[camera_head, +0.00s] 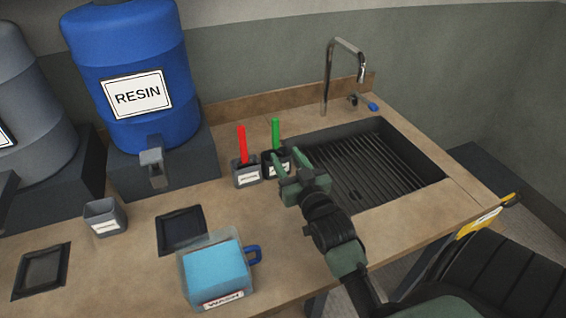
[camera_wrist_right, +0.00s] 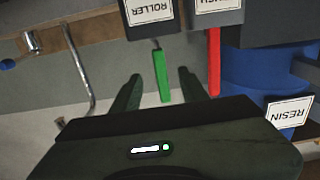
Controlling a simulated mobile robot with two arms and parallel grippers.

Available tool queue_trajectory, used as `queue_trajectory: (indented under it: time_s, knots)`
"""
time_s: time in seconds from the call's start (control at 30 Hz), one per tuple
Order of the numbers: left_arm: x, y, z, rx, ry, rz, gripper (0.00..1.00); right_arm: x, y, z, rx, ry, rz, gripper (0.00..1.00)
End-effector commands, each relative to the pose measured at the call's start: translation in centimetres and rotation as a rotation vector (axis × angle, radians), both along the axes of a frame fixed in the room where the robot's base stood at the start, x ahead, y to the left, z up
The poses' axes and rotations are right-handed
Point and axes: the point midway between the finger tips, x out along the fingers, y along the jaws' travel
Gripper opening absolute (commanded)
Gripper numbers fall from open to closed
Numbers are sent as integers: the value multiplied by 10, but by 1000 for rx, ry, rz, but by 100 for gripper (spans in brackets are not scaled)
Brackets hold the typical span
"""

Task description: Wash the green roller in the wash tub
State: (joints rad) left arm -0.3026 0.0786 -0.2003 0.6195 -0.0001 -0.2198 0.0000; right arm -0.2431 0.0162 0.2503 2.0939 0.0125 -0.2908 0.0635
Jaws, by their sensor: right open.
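The green roller shows as an upright green handle (camera_head: 275,133) in a small dark holder (camera_head: 268,161) beside the sink. Its head is hidden inside the holder. In the right wrist view, the green handle (camera_wrist_right: 161,76) lies between the two spread fingers, with the holder labelled ROLLER (camera_wrist_right: 150,14) beyond it. My right gripper (camera_head: 286,160) is open and empty, close in front of the holder; I cannot tell whether it touches the handle. The wash tub (camera_head: 222,297), labelled WASH, holds blue liquid and stands at the counter's front edge. My left gripper is not in view.
A red-handled tool (camera_head: 242,145) stands in a grey holder (camera_head: 247,174) just left of the green one. A sink (camera_head: 375,165) with a tap is at the right. A blue resin drum (camera_head: 128,65), a small grey cup (camera_head: 105,216) and a dark tray (camera_head: 181,230) are leftward.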

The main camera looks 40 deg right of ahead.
Motion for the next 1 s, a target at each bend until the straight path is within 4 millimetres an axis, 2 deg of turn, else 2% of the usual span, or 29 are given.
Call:
queue_trajectory:
  time_s: [0.03,0.17,0.6,0.77,1.0]
  knots:
    - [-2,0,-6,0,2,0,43,1,0,-6,0,-1,0,44]
    - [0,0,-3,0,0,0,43,8,-2,-4,0,-1,0,44]
    - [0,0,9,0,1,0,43,67,-16,-3,-1,-1,0,44]
    - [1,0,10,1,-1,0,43,75,-18,-4,-1,0,1,44]
    - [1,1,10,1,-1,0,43,76,-18,-5,-1,0,0,44]
